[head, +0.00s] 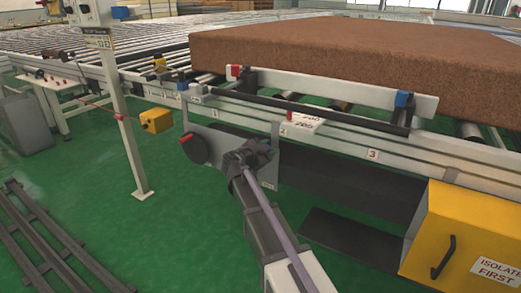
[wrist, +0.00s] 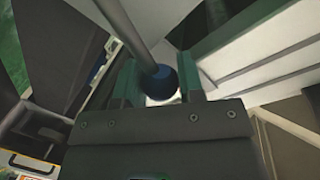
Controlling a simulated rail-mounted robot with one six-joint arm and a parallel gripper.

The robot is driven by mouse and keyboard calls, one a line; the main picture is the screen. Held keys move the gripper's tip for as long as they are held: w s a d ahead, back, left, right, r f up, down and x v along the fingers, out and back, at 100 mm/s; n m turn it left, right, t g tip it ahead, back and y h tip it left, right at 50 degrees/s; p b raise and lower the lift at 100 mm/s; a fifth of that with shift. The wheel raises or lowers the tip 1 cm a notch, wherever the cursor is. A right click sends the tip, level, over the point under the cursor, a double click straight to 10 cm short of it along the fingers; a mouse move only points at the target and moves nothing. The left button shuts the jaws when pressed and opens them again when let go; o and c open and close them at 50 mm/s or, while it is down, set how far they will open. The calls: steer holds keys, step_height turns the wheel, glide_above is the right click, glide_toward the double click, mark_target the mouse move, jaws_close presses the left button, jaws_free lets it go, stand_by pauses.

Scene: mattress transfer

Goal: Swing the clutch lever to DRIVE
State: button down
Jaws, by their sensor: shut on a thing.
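My gripper (head: 256,150) is in front of a grey plate on the near side of the conveyor frame. In the wrist view my gripper (wrist: 159,80) has its green-grey fingers on both sides of a dark blue ball knob (wrist: 163,78) at the end of a dark rod (wrist: 143,38). I take this rod and knob to be the clutch lever, and the jaws are shut on the knob. In the head view my gripper hides most of the lever. The DRIVE marking cannot be made out in either view.
A dark disc (head: 194,149) with a red handle (head: 187,137) is left of the grey plate (head: 290,165). A brown mattress (head: 370,60) lies on the conveyor above. A yellow "ISOLATE FIRST" box (head: 470,235) stands at right. A white post (head: 125,120) stands at left. Green floor is open between.

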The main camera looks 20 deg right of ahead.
steer(key=shift+s, duration=0.15)
steer(key=c, duration=0.8)
jaws_free()
steer(key=shift+o, duration=0.2)
steer(key=p+v, duration=0.1)
steer(key=v, duration=0.9)
steer(key=shift+s+a+p, duration=0.2)
steer(key=shift+a+p, duration=0.05)
steer(key=shift+p, duration=0.1)
steer(key=shift+f, duration=0.1)
